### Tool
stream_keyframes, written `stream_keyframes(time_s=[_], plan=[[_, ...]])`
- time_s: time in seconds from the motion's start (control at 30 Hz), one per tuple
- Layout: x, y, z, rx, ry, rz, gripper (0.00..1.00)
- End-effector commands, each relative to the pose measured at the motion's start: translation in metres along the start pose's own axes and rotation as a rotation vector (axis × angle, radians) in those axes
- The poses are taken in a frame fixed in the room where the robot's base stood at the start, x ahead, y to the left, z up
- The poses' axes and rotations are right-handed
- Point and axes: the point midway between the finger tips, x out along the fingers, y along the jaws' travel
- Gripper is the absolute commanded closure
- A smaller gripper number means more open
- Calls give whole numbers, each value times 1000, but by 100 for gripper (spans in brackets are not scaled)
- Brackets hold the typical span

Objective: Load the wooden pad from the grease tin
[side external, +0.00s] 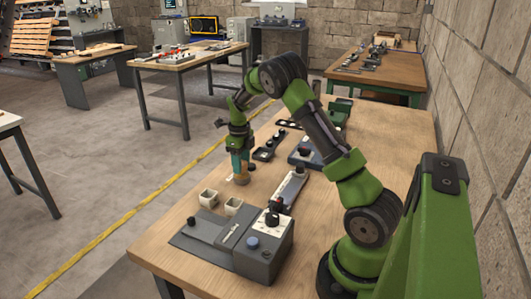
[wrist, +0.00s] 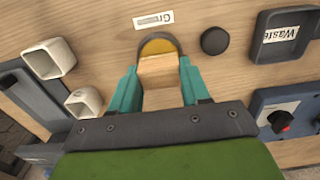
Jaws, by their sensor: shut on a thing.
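My gripper (side external: 240,160) points down over the bench; its teal fingers also show in the wrist view (wrist: 158,72). It is shut on the wooden pad (wrist: 160,66), a pale wood block between the fingertips. The grease tin (wrist: 157,45), round with yellow-brown grease, lies just beyond the pad, which hides its near part. In the side view the tin (side external: 241,180) is right below the fingertips. I cannot tell whether the pad touches the grease.
A black round piece (wrist: 215,41) stands right of the tin. A dark tray labelled "Waste" (wrist: 259,52) is farther right. Two white square cups (wrist: 48,60) (wrist: 83,102) are at the left. A blue-grey box with a red knob (wrist: 262,97) is lower right. A grey control box (side external: 262,262) stands in front.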

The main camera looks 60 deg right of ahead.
Motion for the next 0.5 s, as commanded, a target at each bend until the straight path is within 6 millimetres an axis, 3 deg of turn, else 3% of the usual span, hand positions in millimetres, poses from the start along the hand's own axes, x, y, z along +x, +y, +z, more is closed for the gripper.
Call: stream_keyframes(time_s=[0.5], plan=[[-44,0,1,-1,-3,-2,78]])
